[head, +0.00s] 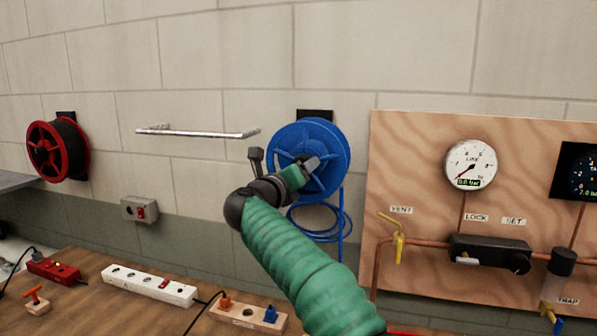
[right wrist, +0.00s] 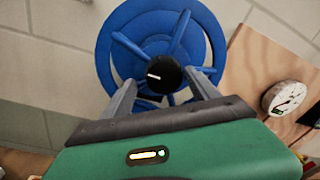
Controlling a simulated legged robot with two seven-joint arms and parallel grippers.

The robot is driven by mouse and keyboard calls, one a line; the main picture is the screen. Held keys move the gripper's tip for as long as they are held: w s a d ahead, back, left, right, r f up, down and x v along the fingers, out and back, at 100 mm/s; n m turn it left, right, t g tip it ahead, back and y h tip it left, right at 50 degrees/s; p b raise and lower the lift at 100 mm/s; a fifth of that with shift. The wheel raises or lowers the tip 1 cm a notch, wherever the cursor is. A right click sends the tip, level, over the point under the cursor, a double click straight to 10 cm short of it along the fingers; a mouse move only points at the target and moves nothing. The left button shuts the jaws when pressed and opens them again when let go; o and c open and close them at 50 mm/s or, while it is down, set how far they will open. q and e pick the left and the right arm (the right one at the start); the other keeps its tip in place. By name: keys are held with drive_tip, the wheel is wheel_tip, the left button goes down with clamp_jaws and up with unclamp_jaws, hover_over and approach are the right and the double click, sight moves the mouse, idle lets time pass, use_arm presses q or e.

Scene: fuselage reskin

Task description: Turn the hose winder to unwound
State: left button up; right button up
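The hose winder is a blue spoked reel (head: 335,150) on the wall, with blue hose (head: 322,222) hanging in loops below it. My right gripper (head: 285,158) is in front of the reel and covers its lower left part in the head view. In the right wrist view, the blue reel (right wrist: 112,58) faces me and a round black knob (right wrist: 166,82) with a white mark is at its middle. The open fingers of my right gripper (right wrist: 162,76) are on either side of the knob; I cannot tell if they touch it. My left gripper is not in view.
A red reel (head: 43,150) and a metal rail (head: 195,133) are on the wall at left. A wooden panel (head: 420,140) with a gauge (head: 470,165) and a yellow valve handle (head: 398,245) is at right. A white power strip (head: 150,284) lies on the bench below.

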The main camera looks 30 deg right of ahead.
drive_tip(key=shift+s+r, duration=0.1)
drive_tip(key=shift+r, duration=0.1)
drive_tip(key=b+v, duration=0.3)
drive_tip(key=v, duration=1.3)
drive_tip(key=shift+s+a+f+b, duration=0.15)
drive_tip(key=shift+a+f+b, duration=0.05)
drive_tip(key=shift+a+b, duration=0.1)
